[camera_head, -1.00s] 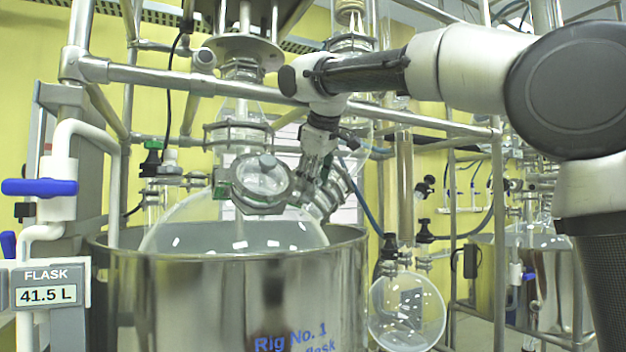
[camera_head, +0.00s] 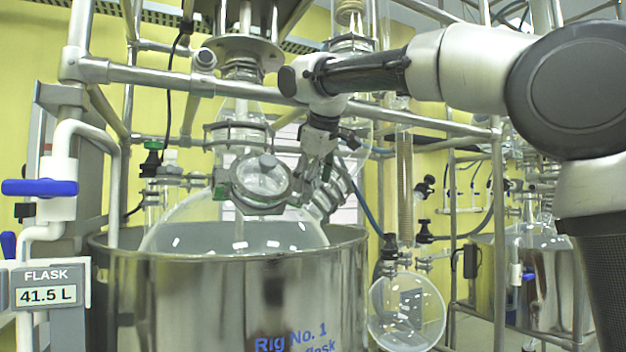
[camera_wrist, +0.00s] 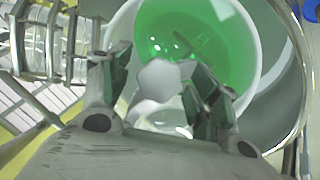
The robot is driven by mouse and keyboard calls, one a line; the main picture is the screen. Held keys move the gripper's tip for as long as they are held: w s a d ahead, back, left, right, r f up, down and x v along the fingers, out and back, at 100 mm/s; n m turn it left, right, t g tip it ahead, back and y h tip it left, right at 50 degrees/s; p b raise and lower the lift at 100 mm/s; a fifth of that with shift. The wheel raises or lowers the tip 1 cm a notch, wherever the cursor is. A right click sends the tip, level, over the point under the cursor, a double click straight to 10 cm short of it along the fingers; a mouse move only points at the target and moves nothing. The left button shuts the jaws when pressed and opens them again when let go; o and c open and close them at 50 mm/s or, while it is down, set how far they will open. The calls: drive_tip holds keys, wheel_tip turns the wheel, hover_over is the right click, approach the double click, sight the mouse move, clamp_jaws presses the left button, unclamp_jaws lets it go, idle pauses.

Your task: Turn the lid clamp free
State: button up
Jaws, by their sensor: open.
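The round glass lid (camera_head: 262,183) sits on the flask's tilted port, with a metal-and-green clamp ring (camera_head: 258,208) around it. A grey knob (camera_head: 267,160) shows at the lid's upper edge. My gripper (camera_head: 316,166) is just right of the lid, pointing down. In the wrist view, my gripper (camera_wrist: 158,92) is open, with one finger on each side of a pale grey hexagonal knob (camera_wrist: 157,80). It looks like the clamp's knob. I cannot tell whether the fingers touch it. Green shows through the glass behind it.
The big glass flask (camera_head: 190,225) sits in a steel vessel (camera_head: 220,300) below. A horizontal steel rail (camera_head: 190,82) runs close to my wrist. A round receiving flask (camera_head: 406,312) hangs at lower right.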

drive_tip(key=v, duration=1.2)
drive_tip(key=s+d+f+m+g+h, duration=0.1)
drive_tip(key=s+d+f+m, duration=0.2)
drive_tip(key=d+f, duration=0.65)
drive_tip(key=s+d+f+m+g, duration=0.15)
drive_tip(key=s+d+f, duration=0.25)
drive_tip(key=d+f, duration=0.5)
drive_tip(key=s+d+f+m, duration=0.3)
drive_tip(key=s+d+f, duration=0.2)
drive_tip(key=s+f, duration=0.3)
drive_tip(key=s+d+f+m+g, duration=0.1)
drive_tip(key=s+d+f+m, duration=0.3)
drive_tip(key=f, duration=1)
drive_tip(key=s+d, duration=0.2)
drive_tip(key=s, duration=0.2)
drive_tip(key=shift+s, duration=0.25)
